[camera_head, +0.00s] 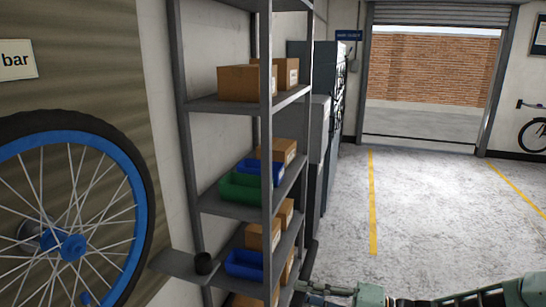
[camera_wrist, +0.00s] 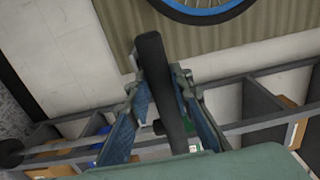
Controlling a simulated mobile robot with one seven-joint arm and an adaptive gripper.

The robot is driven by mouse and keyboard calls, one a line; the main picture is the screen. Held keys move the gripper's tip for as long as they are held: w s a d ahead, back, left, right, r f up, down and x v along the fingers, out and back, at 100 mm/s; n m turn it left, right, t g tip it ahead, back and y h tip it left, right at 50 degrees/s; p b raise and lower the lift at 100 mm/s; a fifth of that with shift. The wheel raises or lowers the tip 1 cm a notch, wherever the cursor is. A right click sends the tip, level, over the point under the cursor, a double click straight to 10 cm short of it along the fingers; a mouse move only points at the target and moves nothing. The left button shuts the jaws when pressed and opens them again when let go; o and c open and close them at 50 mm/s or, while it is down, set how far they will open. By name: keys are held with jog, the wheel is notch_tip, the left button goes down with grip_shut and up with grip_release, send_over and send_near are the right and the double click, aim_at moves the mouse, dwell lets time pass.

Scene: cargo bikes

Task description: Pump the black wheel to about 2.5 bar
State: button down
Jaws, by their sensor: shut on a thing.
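A wheel with a black tyre, blue rim (camera_head: 128,160) and blue hub hangs upright on a corrugated panel at the left. Its lower edge also shows at the top of the wrist view (camera_wrist: 205,12). My gripper (camera_head: 302,287) is low in the head view, right of the wheel and near the shelf. In the wrist view my gripper (camera_wrist: 165,112) is shut on a dark bar (camera_wrist: 155,60), which stands up between the fingers. I cannot tell if the bar is part of a pump; its lower end is hidden.
A grey shelf rack (camera_head: 225,211) with cardboard boxes and blue and green bins stands between wheel and gripper. A sign (camera_head: 16,60) reads "bar". Open floor (camera_head: 430,215) lies to the right.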

notch_tip(320, 180, down, 26)
jog(key=b, duration=1.8)
notch_tip(320, 180, up, 21)
jog(key=p, duration=1.5)
notch_tip(320, 180, down, 22)
jog(key=b, duration=1.5)
jog(key=shift+r, duration=0.15)
jog(key=c, duration=1.4)
grip_release()
jog(key=shift+r+p, duration=0.4)
jog(key=shift+r, duration=0.1)
jog(key=shift+o, duration=0.2)
jog(key=shift+d, duration=0.1)
